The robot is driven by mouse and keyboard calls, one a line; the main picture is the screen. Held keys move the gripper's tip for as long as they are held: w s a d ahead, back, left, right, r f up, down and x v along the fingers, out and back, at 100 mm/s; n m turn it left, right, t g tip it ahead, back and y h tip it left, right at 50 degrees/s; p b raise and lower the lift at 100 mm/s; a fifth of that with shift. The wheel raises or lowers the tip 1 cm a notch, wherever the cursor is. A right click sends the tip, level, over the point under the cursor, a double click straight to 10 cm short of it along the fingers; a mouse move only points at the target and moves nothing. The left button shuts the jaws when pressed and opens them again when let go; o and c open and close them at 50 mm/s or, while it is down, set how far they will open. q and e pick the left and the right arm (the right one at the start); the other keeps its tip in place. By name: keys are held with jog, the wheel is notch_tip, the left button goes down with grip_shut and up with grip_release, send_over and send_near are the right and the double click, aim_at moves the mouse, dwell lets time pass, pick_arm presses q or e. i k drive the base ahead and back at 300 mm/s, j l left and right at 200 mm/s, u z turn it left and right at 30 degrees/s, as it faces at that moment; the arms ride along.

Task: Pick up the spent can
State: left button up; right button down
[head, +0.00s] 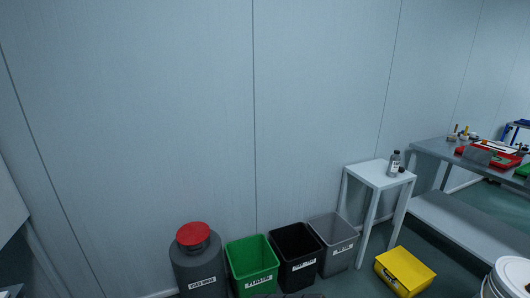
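A small grey container with a pale label and dark cap (394,163) stands upright on a small white side table (366,174) at the right. A small dark object (402,169) is beside it, too small to identify. I cannot tell whether either one is the spent can. Neither of my grippers is in view.
Along the wall stand a dark grey drum with a red lid (198,262), a green bin (251,266), a black bin (297,257) and a grey bin (333,241). A yellow box (404,271) lies on the floor. A workbench (434,149) holds red trays at the far right.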

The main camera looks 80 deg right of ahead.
aim_at(393, 165)
jog(key=z, duration=3.75)
